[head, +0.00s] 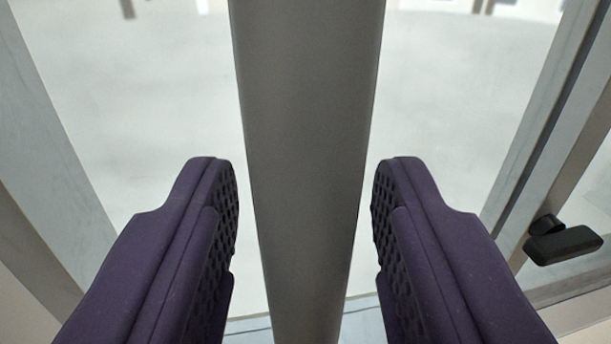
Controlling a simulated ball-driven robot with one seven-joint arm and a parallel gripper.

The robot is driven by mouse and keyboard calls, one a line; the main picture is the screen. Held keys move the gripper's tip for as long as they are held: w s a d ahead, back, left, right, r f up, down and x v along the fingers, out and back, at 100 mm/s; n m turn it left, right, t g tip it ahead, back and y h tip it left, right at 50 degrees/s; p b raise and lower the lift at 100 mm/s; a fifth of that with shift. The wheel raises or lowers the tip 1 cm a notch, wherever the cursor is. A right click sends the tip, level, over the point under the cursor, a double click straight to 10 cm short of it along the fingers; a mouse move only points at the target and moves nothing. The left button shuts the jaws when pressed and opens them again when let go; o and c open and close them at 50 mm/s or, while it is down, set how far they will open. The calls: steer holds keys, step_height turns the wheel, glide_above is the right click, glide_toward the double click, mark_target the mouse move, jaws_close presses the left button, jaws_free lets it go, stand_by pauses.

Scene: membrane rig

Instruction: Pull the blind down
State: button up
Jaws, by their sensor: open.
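My gripper (304,185) is open, with its two purple, textured fingers reaching up from the lower left and lower right. A smooth grey bar (305,120) runs from the top edge to the bottom edge of the head view, between the fingers. It looks wider at the top than at the bottom. A narrow gap shows on each side between bar and finger, and neither finger visibly touches it. I cannot tell whether this bar is part of the blind. No other part of a blind can be made out.
Pale frame members (55,150) slant along the left side, and another frame (550,120) slants along the right. A black handle (563,241) sits on the right frame, beyond the right finger. A bright, pale area fills the space behind the bar.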

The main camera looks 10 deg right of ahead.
jaws_close()
steer(key=shift+f, duration=0.1)
